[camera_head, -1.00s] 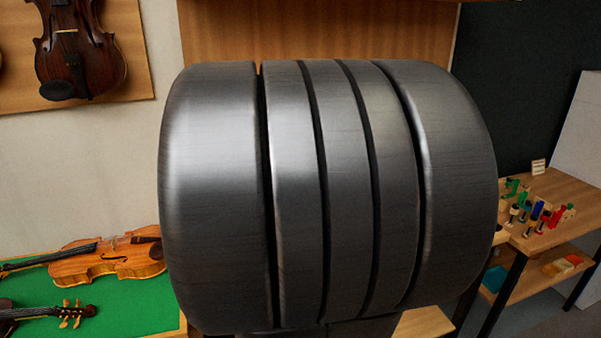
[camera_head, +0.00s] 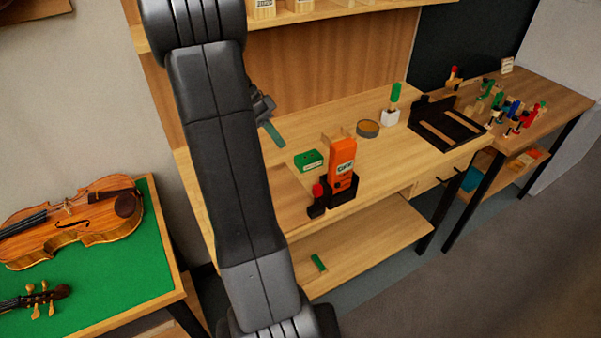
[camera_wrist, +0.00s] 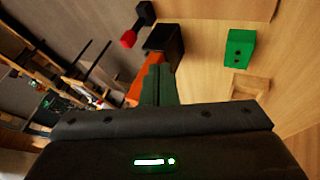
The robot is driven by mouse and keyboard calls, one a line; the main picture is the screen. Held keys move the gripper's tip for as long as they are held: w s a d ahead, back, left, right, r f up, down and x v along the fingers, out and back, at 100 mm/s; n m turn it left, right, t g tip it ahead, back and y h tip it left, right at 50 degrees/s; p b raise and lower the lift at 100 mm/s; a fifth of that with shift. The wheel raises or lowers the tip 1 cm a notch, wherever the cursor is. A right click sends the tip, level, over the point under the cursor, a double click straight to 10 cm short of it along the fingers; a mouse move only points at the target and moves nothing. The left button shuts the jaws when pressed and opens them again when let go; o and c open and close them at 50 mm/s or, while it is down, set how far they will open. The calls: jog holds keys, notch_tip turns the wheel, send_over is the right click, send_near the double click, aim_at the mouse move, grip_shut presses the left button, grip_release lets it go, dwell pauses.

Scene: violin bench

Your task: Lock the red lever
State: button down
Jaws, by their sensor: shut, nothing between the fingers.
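The red lever (camera_head: 318,190) has a red knob on a black mount at the front edge of the workbench, just left of an orange block with a white label (camera_head: 341,160). The label looks like "OFF". The block stands in a black holder (camera_head: 344,191). In the wrist view the red knob (camera_wrist: 129,39) is at the upper left, beside the black holder (camera_wrist: 163,42). My gripper (camera_wrist: 160,68) is shut and empty, with dark green fingers pointing toward the holder and covering part of the orange block. It is apart from the lever. In the head view my arm hides much of the gripper.
A green box (camera_head: 308,160) lies on the bench behind the orange block. A round tin (camera_head: 368,128), a green-handled tool in a white block (camera_head: 391,107) and a black tray (camera_head: 447,128) are farther right. A violin (camera_head: 75,225) lies on a green table at left.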

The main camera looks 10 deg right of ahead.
aim_at(317, 197)
jog(key=shift+s, duration=0.1)
jog(key=shift+d, duration=0.1)
jog(key=s+d+f+p, duration=0.2)
jog(key=s+d+f, duration=0.4)
jog(key=s+f, duration=0.1)
jog(key=shift+d+f+p, duration=0.2)
jog(key=shift+f+p, duration=0.2)
jog(key=shift+f, duration=0.1)
jog(key=shift+d+b, duration=0.1)
jog(key=shift+b, duration=0.3)
